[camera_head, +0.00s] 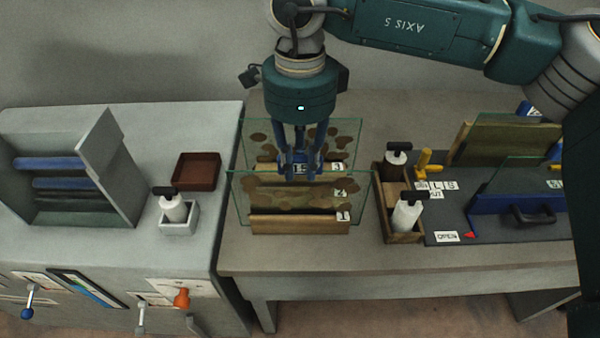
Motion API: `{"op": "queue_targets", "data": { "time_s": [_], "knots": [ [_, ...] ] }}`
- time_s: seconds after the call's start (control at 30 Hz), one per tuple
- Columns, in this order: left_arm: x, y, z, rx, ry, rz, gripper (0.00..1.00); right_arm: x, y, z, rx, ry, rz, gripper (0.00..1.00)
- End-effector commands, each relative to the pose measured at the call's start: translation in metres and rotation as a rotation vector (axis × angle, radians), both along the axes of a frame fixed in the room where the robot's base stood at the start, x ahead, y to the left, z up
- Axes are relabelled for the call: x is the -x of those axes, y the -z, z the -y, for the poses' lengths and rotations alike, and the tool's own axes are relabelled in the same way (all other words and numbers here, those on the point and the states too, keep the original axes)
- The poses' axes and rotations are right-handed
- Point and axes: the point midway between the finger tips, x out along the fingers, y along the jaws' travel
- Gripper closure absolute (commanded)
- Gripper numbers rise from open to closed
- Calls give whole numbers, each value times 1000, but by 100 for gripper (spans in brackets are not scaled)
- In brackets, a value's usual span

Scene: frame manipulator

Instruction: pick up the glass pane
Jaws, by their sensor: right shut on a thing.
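Glass panes with brown blotches stand upright in a wooden rack (300,224) at the middle of the table. The front glass pane (243,205) leans out past the rack's sides, and another glass pane (345,130) stands behind it. White number labels mark the rack's slots. My right gripper (300,168) comes down from above, its fingers shut on a glass pane among the rack's rows. Which pane it grips is hard to tell through the glass. My left gripper is not in view.
Farther right is a dark board (455,225) with blue and yellow fixtures and a pane. On the left bench are a brown tray (197,171), a bottle in a grey holder (179,219) and a grey slotted box (70,200).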

Motion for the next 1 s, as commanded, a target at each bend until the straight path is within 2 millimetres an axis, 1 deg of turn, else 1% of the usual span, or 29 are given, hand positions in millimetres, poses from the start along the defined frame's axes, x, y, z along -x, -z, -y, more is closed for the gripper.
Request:
{"op": "queue_targets", "data": {
  "time_s": [0.17, 0.27, 0.37, 0.57, 0.7, 0.8, 0.9, 1.0],
  "knots": [
    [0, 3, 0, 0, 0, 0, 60, -1, -12, -1, -3, 0, 5, 100],
    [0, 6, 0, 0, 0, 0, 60, -1, -25, -1, -3, 1, 5, 100],
    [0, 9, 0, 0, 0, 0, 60, -1, -43, -1, -3, 1, 6, 100],
    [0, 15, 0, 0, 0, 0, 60, 0, -89, -1, -4, 0, 5, 100],
    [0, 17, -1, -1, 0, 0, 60, 0, -128, -2, -4, 2, 5, 100],
    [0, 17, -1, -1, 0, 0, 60, 0, -153, -1, -4, 1, 5, 100],
    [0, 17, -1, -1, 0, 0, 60, 0, -172, -1, -3, 0, 3, 100],
    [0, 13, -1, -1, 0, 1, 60, 0, -188, 0, -1, 1, 3, 100]
  ]
}}
